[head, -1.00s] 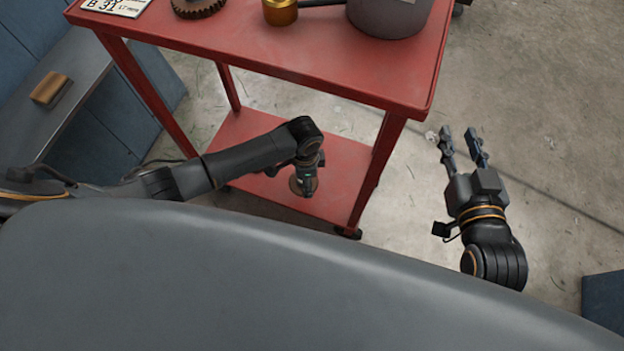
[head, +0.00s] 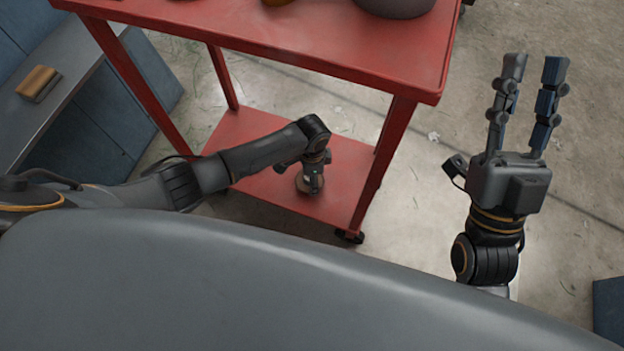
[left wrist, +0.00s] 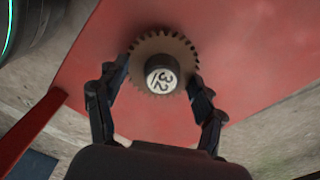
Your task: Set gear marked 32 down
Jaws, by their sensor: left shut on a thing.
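The gear marked 32 (left wrist: 161,75) is a brown toothed disc with a dark hub and a white label in the left wrist view. My left gripper (left wrist: 160,88) is shut on it, one finger at each side of its rim. In the head view, the gear (head: 302,185) shows partly under my left gripper (head: 314,183), over the red cart's lower shelf (head: 262,187). I cannot tell whether it touches the shelf. My right gripper (head: 534,70) is open and empty, to the right of the cart, its fingers pointing up in the picture.
The cart's red top (head: 330,45) overhangs the lower shelf, with a grey pot (head: 395,5) at its far side. A cart leg (head: 384,165) stands right of my left gripper. A grey bench with a brown block (head: 38,83) is at left. The shelf around the gear looks clear.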

